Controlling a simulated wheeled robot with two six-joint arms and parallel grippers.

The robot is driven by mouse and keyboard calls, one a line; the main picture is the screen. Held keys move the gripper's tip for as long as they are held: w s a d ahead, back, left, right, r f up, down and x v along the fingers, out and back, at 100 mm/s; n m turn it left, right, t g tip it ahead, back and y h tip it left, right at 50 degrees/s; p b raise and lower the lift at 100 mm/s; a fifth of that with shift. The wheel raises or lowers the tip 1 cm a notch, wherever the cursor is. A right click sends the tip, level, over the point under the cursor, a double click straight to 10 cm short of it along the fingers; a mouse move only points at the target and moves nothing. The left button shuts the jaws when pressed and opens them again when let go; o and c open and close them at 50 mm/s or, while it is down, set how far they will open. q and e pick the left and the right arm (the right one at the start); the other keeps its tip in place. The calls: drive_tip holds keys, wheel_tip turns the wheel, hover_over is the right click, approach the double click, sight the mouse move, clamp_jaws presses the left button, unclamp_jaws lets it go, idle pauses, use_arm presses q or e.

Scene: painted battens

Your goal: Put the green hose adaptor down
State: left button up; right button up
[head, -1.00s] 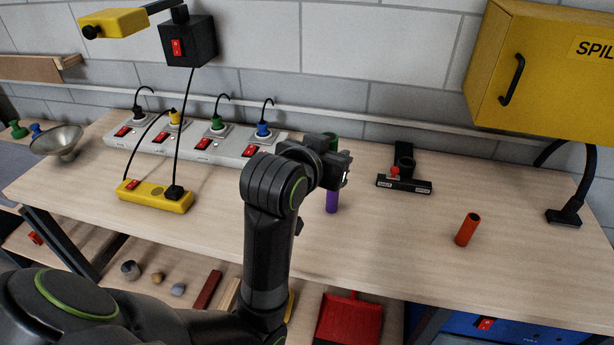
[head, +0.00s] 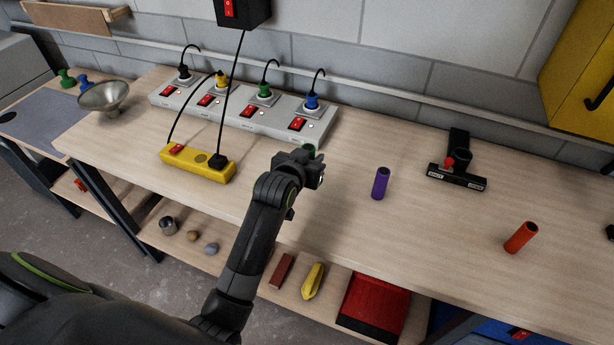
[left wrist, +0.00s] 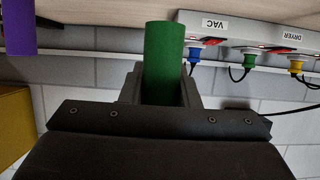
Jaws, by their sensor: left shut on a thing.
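The green hose adaptor (left wrist: 164,62) is a green cylinder between the fingers of my left gripper (left wrist: 162,85) in the left wrist view. In the head view, only a small green edge of the adaptor (head: 308,149) shows behind my left gripper (head: 312,172). I cannot tell whether the adaptor touches the bench top. My right gripper is not in view.
A purple cylinder (head: 381,184) stands right of the gripper, and an orange-red one (head: 521,238) farther right. A black floor nozzle (head: 457,176) lies behind them. The grey power strip (head: 245,117) and yellow power strip (head: 198,163) lie left. Bench room between the cylinders is clear.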

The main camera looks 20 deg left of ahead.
use_arm(q)
drive_tip(key=shift+f, duration=2.85)
drive_tip(key=shift+f, duration=0.15)
drive_tip(key=o, duration=1)
